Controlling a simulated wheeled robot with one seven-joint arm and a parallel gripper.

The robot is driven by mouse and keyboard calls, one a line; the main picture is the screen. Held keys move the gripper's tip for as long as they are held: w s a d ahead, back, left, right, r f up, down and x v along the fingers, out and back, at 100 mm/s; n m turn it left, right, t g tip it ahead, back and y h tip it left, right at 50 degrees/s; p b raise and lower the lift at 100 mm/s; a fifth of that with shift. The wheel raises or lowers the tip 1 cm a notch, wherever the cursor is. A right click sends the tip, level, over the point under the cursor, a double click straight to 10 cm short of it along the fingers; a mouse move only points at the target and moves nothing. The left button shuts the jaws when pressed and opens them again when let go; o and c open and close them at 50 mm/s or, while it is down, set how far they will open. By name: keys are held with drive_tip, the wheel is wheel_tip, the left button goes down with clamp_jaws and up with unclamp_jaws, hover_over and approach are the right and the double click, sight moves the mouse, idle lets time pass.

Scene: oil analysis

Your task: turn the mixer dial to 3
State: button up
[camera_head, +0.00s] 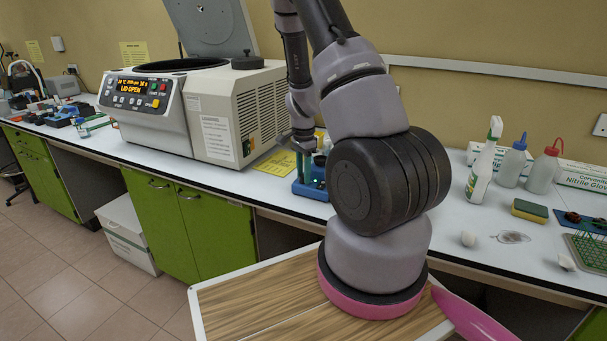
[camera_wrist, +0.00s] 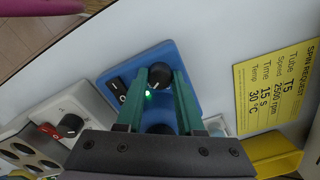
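The mixer appears as a blue box (camera_wrist: 150,62) in the wrist view, with a black dial (camera_wrist: 160,77) bearing a white pointer mark. A green light and a black rocker switch (camera_wrist: 116,89) are beside the dial. My gripper (camera_wrist: 161,72) has its two green fingers apart, one on each side of the dial. I cannot tell whether they touch it. In the head view the blue mixer (camera_head: 312,189) is on the bench, partly hidden by my arm. The dial's scale numbers cannot be read.
A grey device (camera_wrist: 83,103) with its own black knob, red switch and round holes is close by at left in the wrist view. A yellow spin request card (camera_wrist: 275,88) lies at right. In the head view an open-lidded centrifuge (camera_head: 190,105) stands left; bottles (camera_head: 511,163) stand right.

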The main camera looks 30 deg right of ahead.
drive_tip(key=shift+o, duration=0.7)
wheel_tip(320, 180, up, 11)
drive_tip(key=shift+f, duration=0.1)
drive_tip(key=s+a+r+n+t+y, duration=0.1)
drive_tip(key=s+a+r+n+t, duration=0.25)
drive_tip(key=r, duration=0.65)
drive_tip(key=s+a+r+n+y, duration=0.1)
drive_tip(key=s+a+r+n, duration=0.25)
drive_tip(key=a+r, duration=0.4)
drive_tip(key=s+a+r+n+t, duration=0.3)
drive_tip(key=s+r+n, duration=0.2)
drive_tip(key=s+r, duration=0.4)
drive_tip(key=s, duration=0.4)
drive_tip(key=shift+s+r+n+t, duration=0.2)
drive_tip(key=shift+r+n+t, duration=0.1)
drive_tip(key=shift+r+t, duration=0.1)
